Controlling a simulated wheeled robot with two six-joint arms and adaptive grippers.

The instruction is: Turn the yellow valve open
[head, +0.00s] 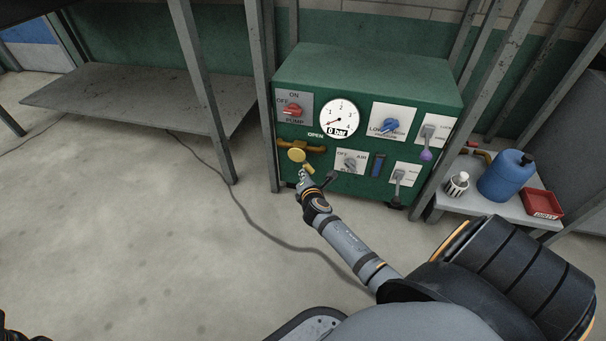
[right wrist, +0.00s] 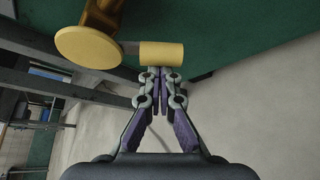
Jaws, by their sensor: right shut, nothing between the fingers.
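The yellow valve (head: 297,155) sits on a brass pipe at the lower left of the green panel's front, under the word OPEN. It has a round yellow hub and a short lever ending in a yellow cylindrical grip (head: 308,169). The hub (right wrist: 88,46) and the grip (right wrist: 161,53) also show in the right wrist view, joined by the lever. My right gripper (head: 303,175) is shut and empty. In the right wrist view its fingertips (right wrist: 161,76) are right at the grip's near side; I cannot tell whether they touch.
The green panel (head: 370,70) carries a red pump switch (head: 292,110), a gauge (head: 339,118) reading 0 bar, a blue knob (head: 390,126) and several levers. A blue jug (head: 505,176) and a red tray (head: 541,204) stand on a shelf at right. Metal posts flank the panel.

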